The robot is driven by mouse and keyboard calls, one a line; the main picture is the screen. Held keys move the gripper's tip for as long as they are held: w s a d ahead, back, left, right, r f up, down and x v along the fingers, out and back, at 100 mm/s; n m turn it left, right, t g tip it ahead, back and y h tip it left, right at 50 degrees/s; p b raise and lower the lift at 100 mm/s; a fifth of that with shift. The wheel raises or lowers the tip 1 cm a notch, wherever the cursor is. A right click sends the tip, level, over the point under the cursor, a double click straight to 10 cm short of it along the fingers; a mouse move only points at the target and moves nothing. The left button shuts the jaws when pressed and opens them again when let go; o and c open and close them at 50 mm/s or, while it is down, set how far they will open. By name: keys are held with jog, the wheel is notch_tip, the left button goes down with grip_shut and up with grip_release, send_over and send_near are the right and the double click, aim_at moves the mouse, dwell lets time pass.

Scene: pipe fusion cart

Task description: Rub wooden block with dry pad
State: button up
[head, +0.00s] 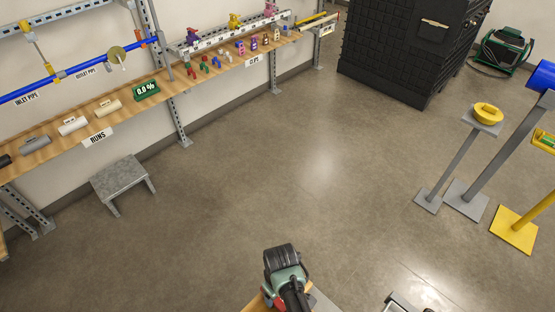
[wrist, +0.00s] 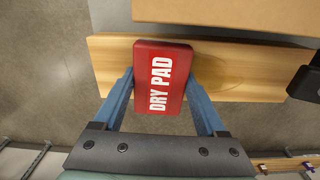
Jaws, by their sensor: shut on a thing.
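In the wrist view my gripper (wrist: 162,82) has its two blue fingers shut on the sides of the red dry pad (wrist: 162,62), whose white lettering faces the camera. The pad overlaps the pale wooden block (wrist: 112,68), a long piece running across the view. I cannot tell whether the pad touches the wood. A darker, rounded patch shows on the wood just right of the pad.
In the wrist view a tan surface (wrist: 230,14) lies along the top and a black part (wrist: 306,82) at the right. The head view shows a wall shelf (head: 45,150), a metal stool (head: 122,180), a black cabinet (head: 400,50) and stands at right. The middle floor is clear.

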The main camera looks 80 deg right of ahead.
jog(key=shift+w+a+p, duration=0.3)
jog(key=shift+a, duration=0.3)
jog(key=shift+w+a+p, duration=0.35)
jog(key=shift+a, duration=0.3)
jog(key=shift+w+a+p, duration=0.3)
jog(key=shift+a, duration=0.3)
jog(key=shift+w+a+r+p, duration=0.1)
jog(key=shift+w+a+p, duration=0.3)
jog(key=shift+a, duration=0.25)
jog(key=shift+w+a+p, duration=0.25)
jog(key=shift+w+a, duration=0.25)
jog(key=shift+a, duration=0.15)
jog(key=shift+w+a+p, duration=0.15)
jog(key=shift+w+a, duration=0.25)
jog(key=shift+a, duration=0.25)
jog(key=shift+w+a+p, duration=0.1)
jog(key=shift+w+a, duration=0.3)
jog(key=shift+a, duration=0.3)
jog(key=shift+w+a+p, duration=0.15)
jog(key=shift+w+a, duration=0.25)
jog(key=shift+a, duration=0.25)
notch_tip(320, 180, up, 4)
jog(key=p, duration=0.3)
jog(key=shift+p, duration=0.4)
jog(key=shift+r, duration=0.85)
jog(key=shift+r, duration=0.15)
jog(key=shift+r, duration=1.4)
